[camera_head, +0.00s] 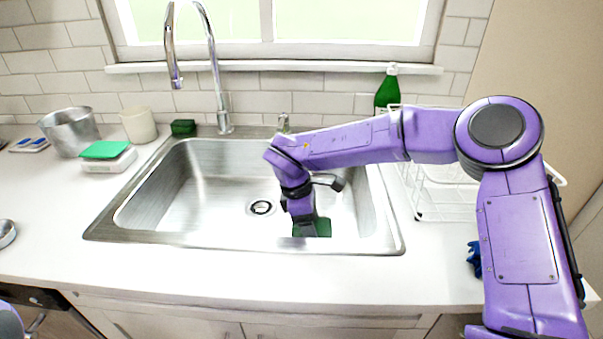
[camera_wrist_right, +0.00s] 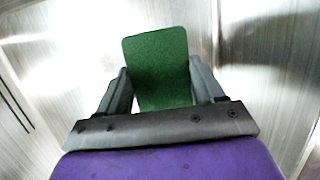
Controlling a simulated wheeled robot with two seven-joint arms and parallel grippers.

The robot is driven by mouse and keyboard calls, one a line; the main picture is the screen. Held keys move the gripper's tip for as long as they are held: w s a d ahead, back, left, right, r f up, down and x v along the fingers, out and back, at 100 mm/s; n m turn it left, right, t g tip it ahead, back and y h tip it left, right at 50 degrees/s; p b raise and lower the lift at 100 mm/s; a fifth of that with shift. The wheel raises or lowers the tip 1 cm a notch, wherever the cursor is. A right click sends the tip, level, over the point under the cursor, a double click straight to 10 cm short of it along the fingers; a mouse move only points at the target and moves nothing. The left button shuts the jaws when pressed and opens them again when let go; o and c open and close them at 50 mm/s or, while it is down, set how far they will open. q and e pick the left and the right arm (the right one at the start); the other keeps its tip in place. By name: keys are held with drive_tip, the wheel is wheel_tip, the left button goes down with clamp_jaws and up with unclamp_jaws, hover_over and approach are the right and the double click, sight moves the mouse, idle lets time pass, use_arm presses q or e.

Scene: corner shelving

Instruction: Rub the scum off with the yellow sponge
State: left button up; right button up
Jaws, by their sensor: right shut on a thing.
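My right gripper (camera_head: 306,226) reaches down into the steel sink (camera_head: 160,190), right of the drain. It is shut on a flat green sponge (camera_head: 323,227). In the right wrist view the sponge (camera_wrist_right: 158,60) sits between the two dark fingers (camera_wrist_right: 158,80), its rounded end past the tips. This sponge looks green, not yellow. Whether it touches the sink floor I cannot tell. A small dark green block (camera_head: 183,128), possibly another sponge, sits on the counter behind the sink's left back edge. I cannot make out any scum. My left gripper is out of view.
A chrome faucet (camera_head: 224,110) rises behind the sink. A white dish rack (camera_head: 440,200) and a green bottle (camera_head: 387,90) stand at the right. A metal pot (camera_head: 70,132), a white cup (camera_head: 138,126) and a green-topped box (camera_head: 107,153) stand at the left.

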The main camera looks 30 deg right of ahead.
drive_tip(key=shift+r+p, duration=1.3)
drive_tip(key=shift+r, duration=1.4)
